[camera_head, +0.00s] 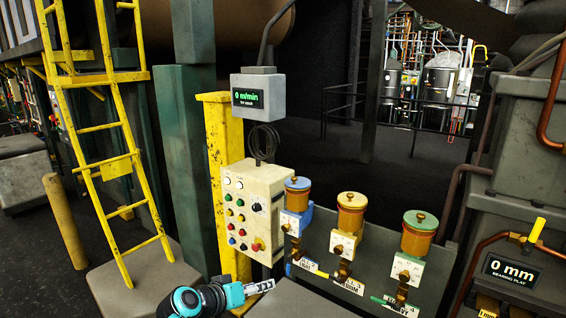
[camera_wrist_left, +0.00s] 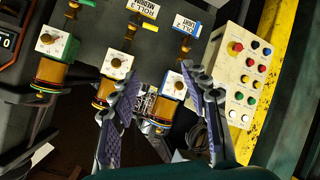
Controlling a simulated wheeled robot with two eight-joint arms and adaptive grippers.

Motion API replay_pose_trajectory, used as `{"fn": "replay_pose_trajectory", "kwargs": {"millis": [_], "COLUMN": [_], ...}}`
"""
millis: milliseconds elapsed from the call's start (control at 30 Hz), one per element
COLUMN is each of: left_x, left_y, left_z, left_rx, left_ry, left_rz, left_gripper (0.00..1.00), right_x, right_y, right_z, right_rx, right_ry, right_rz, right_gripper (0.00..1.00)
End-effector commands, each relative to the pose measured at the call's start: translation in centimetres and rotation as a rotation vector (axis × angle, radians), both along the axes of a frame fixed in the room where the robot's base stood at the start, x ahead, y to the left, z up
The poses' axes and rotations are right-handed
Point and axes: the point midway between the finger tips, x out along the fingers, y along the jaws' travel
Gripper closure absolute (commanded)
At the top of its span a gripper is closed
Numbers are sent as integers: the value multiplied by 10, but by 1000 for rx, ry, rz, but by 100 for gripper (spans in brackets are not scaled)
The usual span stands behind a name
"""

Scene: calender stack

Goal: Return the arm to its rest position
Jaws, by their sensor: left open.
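My left gripper (camera_head: 262,287) is low in the middle of the head view, in front of the control box and apart from it. In the left wrist view its two fingers (camera_wrist_left: 165,118) are spread wide with nothing between them. The beige control box (camera_head: 252,212) with coloured buttons is mounted on a yellow post, and it also shows in the left wrist view (camera_wrist_left: 243,78). Right of it stand three lubricator pots, with a blue lid (camera_head: 298,184), a yellow lid (camera_head: 351,202) and a green lid (camera_head: 420,221). My right gripper is in neither view.
A grey display (camera_head: 260,97) above the box reads 0 m/min. A "0 mm" bearing play display (camera_head: 514,272) is at the far right. A yellow ladder (camera_head: 105,130) and a green column (camera_head: 190,150) stand at the left. Dark floor (camera_head: 330,145) lies open behind the pots.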

Motion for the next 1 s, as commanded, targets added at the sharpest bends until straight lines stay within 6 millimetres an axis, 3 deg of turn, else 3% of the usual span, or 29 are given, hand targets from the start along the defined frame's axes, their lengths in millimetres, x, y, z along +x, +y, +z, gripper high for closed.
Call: {"fn": "replay_pose_trajectory", "kwargs": {"millis": [33,300,500,700,1000], "left_x": [-27,-149,-208,-228,-229], "left_y": [5,54,92,109,109], "left_z": [-3,-39,-64,-73,-73], "left_rx": [50,335,493,555,557], "left_ry": [31,180,241,259,259], "left_rz": [5,91,170,203,205], "left_gripper": [54,54,54,54,54], "right_x": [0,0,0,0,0], "right_y": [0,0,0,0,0], "right_z": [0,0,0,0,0], "right_rx": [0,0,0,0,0], "right_ry": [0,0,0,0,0], "right_rz": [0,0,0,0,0], "right_gripper": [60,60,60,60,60]}}
